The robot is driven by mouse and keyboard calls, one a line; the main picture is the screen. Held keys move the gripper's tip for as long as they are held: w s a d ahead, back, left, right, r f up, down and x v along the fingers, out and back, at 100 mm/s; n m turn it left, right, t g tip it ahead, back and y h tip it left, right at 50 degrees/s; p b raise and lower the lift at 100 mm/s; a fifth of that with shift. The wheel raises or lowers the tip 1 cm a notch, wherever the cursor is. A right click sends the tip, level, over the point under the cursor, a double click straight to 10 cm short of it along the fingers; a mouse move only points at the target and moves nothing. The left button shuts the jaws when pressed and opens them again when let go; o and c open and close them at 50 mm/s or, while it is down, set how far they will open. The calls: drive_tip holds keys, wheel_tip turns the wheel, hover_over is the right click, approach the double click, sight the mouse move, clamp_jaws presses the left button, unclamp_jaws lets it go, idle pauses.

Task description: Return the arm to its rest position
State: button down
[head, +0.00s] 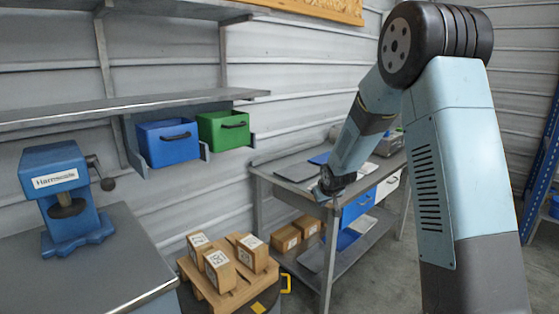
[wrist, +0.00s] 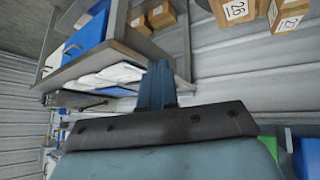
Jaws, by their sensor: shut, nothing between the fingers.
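My arm rises at the right of the head view, bends at a dark round joint, and slopes down to the left. My gripper (head: 323,193) is at its low end, in front of the metal workbench (head: 262,172). It looks small and dark there, and its fingers are hard to make out. In the wrist view my gripper (wrist: 158,70) shows as narrow blue fingers together beyond a dark plate. It is shut and empty.
Numbered cardboard boxes (head: 219,270) sit on a wooden pallet (head: 200,283) low in the middle. A blue press (head: 70,205) stands on a grey table (head: 130,255) at left. Blue (head: 168,142) and green (head: 223,130) bins hang below a shelf (head: 120,107). A blue rack (head: 540,165) stands far right.

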drive_tip(key=s+d+r+m+h, duration=0.1)
drive_tip(key=s+d+r, duration=0.2)
drive_tip(key=s+r, duration=0.6)
drive_tip(key=s+d+r+m, duration=0.1)
drive_tip(key=s+d+r, duration=0.2)
drive_tip(key=s+r, duration=0.65)
drive_tip(key=s+d+r+m+g, duration=0.1)
drive_tip(key=s, duration=1.1)
drive_tip(key=s+d+r+m+g, duration=0.1)
drive_tip(key=s+r, duration=0.1)
drive_tip(key=s, duration=1.1)
drive_tip(key=shift+s+d+r, duration=0.15)
drive_tip(key=shift+r, duration=0.05)
